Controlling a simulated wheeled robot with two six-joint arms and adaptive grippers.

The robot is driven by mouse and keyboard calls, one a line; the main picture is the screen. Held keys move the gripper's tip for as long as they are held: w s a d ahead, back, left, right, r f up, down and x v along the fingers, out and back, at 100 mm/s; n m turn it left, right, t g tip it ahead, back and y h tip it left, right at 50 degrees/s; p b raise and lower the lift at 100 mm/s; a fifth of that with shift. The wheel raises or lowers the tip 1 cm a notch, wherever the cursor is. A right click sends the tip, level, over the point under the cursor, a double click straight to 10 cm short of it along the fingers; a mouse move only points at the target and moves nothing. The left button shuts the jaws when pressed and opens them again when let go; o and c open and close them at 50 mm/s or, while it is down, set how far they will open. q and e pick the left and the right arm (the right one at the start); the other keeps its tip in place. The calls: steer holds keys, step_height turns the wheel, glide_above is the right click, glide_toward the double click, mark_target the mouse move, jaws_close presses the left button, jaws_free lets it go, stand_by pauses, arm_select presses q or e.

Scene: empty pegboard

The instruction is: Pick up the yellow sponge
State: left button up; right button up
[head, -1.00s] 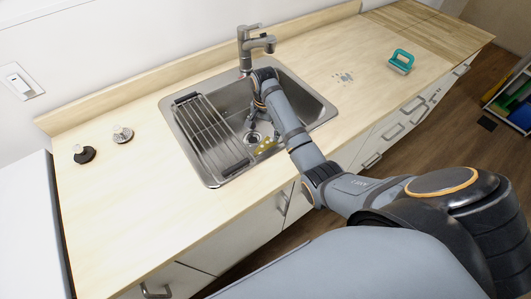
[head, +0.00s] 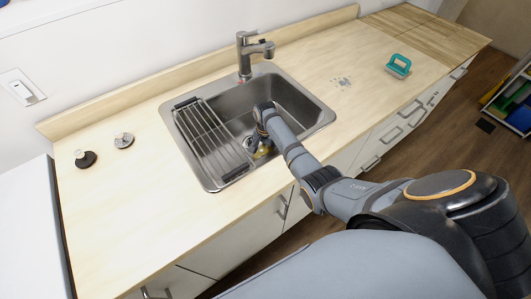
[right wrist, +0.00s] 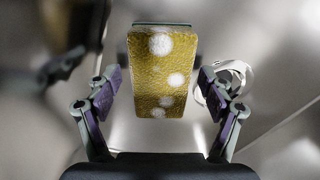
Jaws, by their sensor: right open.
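The yellow sponge (right wrist: 160,85), with pale round spots, lies in the sink basin and fills the middle of the right wrist view. In the head view only a bit of the sponge (head: 263,153) shows beside my right arm. My right gripper (right wrist: 162,92) is open, with one finger on each side of the sponge and a visible gap on both sides. In the head view the right gripper (head: 256,141) is down inside the sink, mostly hidden by my own arm. My left gripper is not in view.
The steel sink (head: 298,95) has a wire drying rack (head: 208,132) across its left side and a faucet (head: 248,52) behind. A round drain (right wrist: 236,75) is right of the sponge.

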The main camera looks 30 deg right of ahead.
steer(key=c, duration=1)
steer(key=shift+r, duration=0.1)
step_height(320, 180, up, 10)
steer(key=shift+f, duration=0.1)
step_height(320, 180, up, 15)
steer(key=p, duration=1.1)
glide_above(265, 150)
steer(key=shift+s+f+b, duration=0.1)
steer(key=shift+f+b, duration=5.7)
steer(key=shift+f, duration=1.8)
steer(key=shift+r, duration=0.15)
